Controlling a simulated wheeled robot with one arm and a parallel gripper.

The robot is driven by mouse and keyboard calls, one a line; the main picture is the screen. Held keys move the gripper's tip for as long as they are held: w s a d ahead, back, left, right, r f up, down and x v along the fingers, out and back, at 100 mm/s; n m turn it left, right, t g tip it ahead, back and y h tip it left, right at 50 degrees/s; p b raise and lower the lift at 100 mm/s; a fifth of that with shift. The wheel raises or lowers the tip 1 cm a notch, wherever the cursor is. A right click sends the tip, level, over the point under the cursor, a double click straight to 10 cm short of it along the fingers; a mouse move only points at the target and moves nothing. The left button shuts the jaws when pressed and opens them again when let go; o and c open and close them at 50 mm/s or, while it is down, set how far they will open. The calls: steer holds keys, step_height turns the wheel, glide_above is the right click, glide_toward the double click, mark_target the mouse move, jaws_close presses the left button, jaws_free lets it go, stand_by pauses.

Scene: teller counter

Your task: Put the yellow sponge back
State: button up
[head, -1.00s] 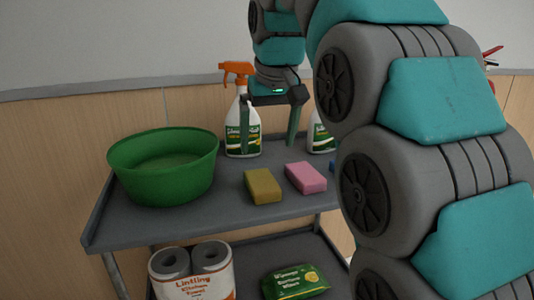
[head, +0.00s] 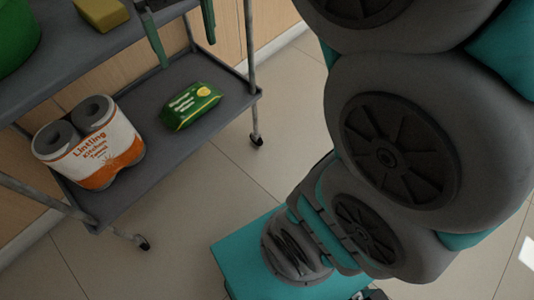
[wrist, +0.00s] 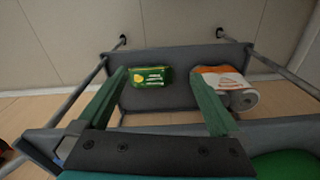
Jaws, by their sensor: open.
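The yellow sponge (head: 100,12) lies on the cart's top shelf (head: 60,65), at the upper edge of the head view beside the green bowl. It does not show in the wrist view. My gripper (head: 187,54) is to the right of the sponge in the head view, apart from it. Its two green fingers are spread with nothing between them. They also show in the wrist view (wrist: 163,80), against the lower shelf behind them.
The lower shelf (head: 165,85) holds a green wipes pack (head: 190,106) and a paper towel pack (head: 92,145). The green bowl (head: 14,38) stands on the top shelf. Cart posts (head: 250,70) flank the shelves.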

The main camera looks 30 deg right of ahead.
steer(key=s+d+f+g, duration=0.1)
steer(key=s+d+f, duration=0.1)
steer(key=s+f, duration=0.6)
steer(key=s+d+f+m+g, duration=0.1)
steer(key=s+d+f, duration=0.1)
steer(key=s+f, duration=0.6)
steer(key=s, duration=0.2)
steer(key=shift+s+d, duration=0.15)
steer(key=shift+s, duration=0.25)
steer(key=shift+r, duration=0.1)
